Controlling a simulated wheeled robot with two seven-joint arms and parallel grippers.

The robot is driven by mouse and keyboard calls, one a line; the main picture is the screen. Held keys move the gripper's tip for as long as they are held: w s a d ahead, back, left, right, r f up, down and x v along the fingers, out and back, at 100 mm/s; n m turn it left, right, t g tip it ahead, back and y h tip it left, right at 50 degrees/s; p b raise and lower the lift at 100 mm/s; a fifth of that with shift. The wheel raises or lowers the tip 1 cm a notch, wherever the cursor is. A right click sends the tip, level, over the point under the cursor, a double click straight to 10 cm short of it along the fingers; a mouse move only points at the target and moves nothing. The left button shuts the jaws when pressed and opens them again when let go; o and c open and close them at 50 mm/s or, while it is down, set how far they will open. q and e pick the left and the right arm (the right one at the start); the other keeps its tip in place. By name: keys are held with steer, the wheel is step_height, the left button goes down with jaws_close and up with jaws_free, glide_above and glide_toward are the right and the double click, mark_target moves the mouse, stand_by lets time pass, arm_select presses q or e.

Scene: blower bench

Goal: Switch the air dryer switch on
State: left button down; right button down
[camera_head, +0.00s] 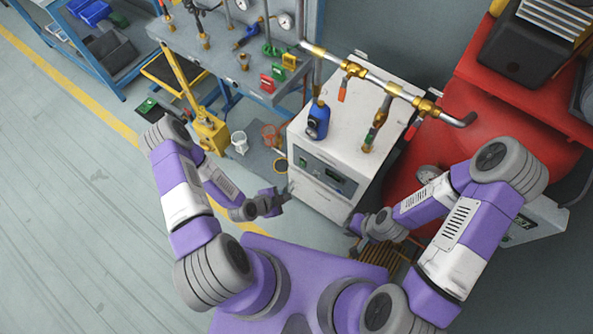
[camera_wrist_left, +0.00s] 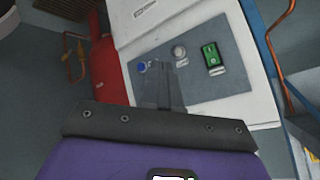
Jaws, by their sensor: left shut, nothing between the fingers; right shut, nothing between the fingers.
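The air dryer is a white box (camera_head: 345,125) with a dark control panel (camera_head: 345,184) on its front. In the left wrist view the grey panel (camera_wrist_left: 203,82) carries a green rocker switch (camera_wrist_left: 212,57), a round grey knob (camera_wrist_left: 179,52) and a blue button (camera_wrist_left: 141,67). My right gripper (camera_head: 354,226) is shut and empty by the dryer's lower right corner.
Brass-fitted pipes (camera_head: 388,86) and a blue filter (camera_head: 317,121) stand on the dryer top. A red tank (camera_head: 465,125) is close on the right. Open floor (camera_head: 75,210) lies far left.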

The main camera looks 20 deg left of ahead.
arm_select(q)
steer(key=a+m+t, duration=0.1)
steer(key=m, duration=0.1)
steer(key=w+a+m+t, duration=0.1)
steer(key=m+t, duration=0.1)
steer(key=m, duration=0.1)
steer(key=a+m+t+y, duration=0.1)
steer(key=m+t, duration=0.1)
steer(key=m, duration=0.1)
steer(key=shift+w+a+f+b, duration=0.15)
steer(key=shift+a+f+b, duration=0.15)
steer(key=shift+a+f, duration=0.1)
steer(key=b, duration=0.4)
glide_toward(302, 163)
steer(key=w+d+f, duration=0.1)
steer(key=w+f, duration=0.3)
steer(key=f, duration=0.1)
steer(key=shift+w+d+r, duration=0.1)
steer(key=shift+w+d, duration=0.35)
steer(key=shift+w, duration=0.25)
